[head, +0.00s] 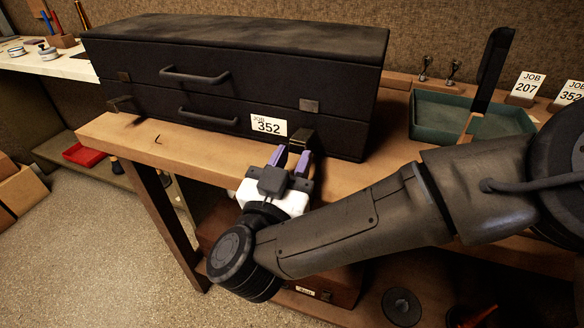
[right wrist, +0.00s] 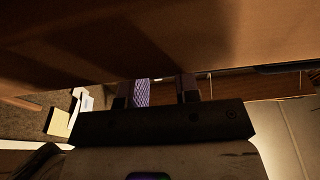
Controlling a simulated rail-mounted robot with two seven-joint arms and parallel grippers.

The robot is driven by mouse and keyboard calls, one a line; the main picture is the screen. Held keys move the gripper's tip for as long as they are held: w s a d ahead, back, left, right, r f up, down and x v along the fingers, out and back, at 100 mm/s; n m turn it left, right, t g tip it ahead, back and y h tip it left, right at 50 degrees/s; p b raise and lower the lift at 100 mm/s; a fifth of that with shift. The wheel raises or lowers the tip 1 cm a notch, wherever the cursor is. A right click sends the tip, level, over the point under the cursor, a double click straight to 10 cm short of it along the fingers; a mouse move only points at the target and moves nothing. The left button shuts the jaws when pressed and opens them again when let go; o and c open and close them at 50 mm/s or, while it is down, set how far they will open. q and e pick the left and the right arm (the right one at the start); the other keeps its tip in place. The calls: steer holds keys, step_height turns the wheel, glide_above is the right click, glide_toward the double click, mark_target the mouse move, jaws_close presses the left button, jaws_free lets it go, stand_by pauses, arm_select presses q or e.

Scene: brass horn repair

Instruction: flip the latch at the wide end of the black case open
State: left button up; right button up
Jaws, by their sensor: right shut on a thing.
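The black case (head: 225,75) lies shut along the back of the wooden bench, its front facing me. Its right latch has a plate (head: 309,105) on the upper part and a dark lever (head: 302,138) lower down, sticking out from the front. My right gripper (head: 291,158) is at this lever, just over the bench's front edge, with its purple fingers closed on it. The contact itself is partly hidden. In the right wrist view the fingers (right wrist: 164,92) show close under a brown surface; the latch cannot be made out there. My left gripper is not in view.
The case's left latch (head: 122,104) sticks out at the far left. A green tray (head: 435,119) with a dark upright tool (head: 492,68) stands to the right.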

stand_by(0.5)
steer(key=o, duration=0.9)
steer(key=shift+f, duration=0.1)
steer(key=shift+s+a+f, duration=0.1)
steer(key=shift+s, duration=0.15)
steer(key=b+v, duration=0.3)
steer(key=v, duration=1)
steer(key=shift+s+f, duration=0.1)
steer(key=shift+f, duration=0.05)
